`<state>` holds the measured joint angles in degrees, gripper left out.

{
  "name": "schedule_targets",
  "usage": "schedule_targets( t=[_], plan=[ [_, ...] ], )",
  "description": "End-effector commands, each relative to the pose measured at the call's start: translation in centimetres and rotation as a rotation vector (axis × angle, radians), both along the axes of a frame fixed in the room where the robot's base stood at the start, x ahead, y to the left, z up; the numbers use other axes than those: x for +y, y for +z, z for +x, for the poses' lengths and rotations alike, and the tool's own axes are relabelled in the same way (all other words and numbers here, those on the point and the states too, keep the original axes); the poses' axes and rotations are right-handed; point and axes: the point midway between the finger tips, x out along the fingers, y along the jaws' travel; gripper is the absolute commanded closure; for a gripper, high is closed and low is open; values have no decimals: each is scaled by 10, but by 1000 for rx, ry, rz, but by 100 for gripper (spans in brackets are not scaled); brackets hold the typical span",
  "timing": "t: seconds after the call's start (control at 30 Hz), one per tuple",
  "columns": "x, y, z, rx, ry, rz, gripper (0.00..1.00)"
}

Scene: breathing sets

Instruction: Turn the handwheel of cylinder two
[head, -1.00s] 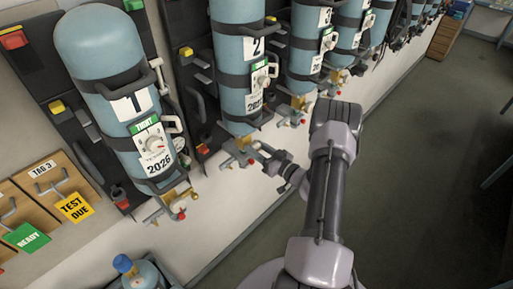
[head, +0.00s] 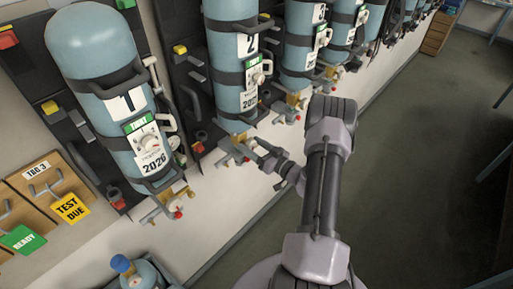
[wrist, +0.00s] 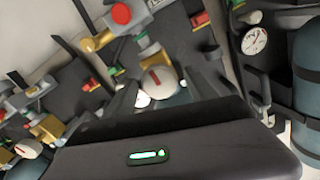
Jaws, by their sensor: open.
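Cylinder two (head: 232,100) is a light blue upright bottle with a white "2" label, strapped to a dark rack. Its brass valve (head: 236,153) is at the bottom end. In the wrist view, a round white handwheel (wrist: 160,82) with a red mark faces me below a brass fitting. My gripper (head: 258,154) is open, just right of that valve in the head view. In the wrist view its dark fingers (wrist: 167,88) stand on either side of the handwheel. The gap between fingers and wheel is too small to judge, and my gripper body hides the lower part.
Cylinder one (head: 105,90) stands to the left, with its own valve (head: 168,205) low down. More cylinders line the wall to the right. A wooden tag board (head: 45,195) is at lower left, and a blue-capped bottle (head: 135,270) below. The floor at right is clear.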

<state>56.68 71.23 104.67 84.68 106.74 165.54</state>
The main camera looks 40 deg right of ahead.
Motion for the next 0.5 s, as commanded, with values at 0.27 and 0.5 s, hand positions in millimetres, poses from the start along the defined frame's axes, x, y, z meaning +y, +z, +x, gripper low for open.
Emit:
schedule_targets(
  t=[0.27,0.5],
  plan=[
    [-7,-3,-59,0,-7,1,34],
    [-13,-2,-135,0,-7,0,34]
  ],
)
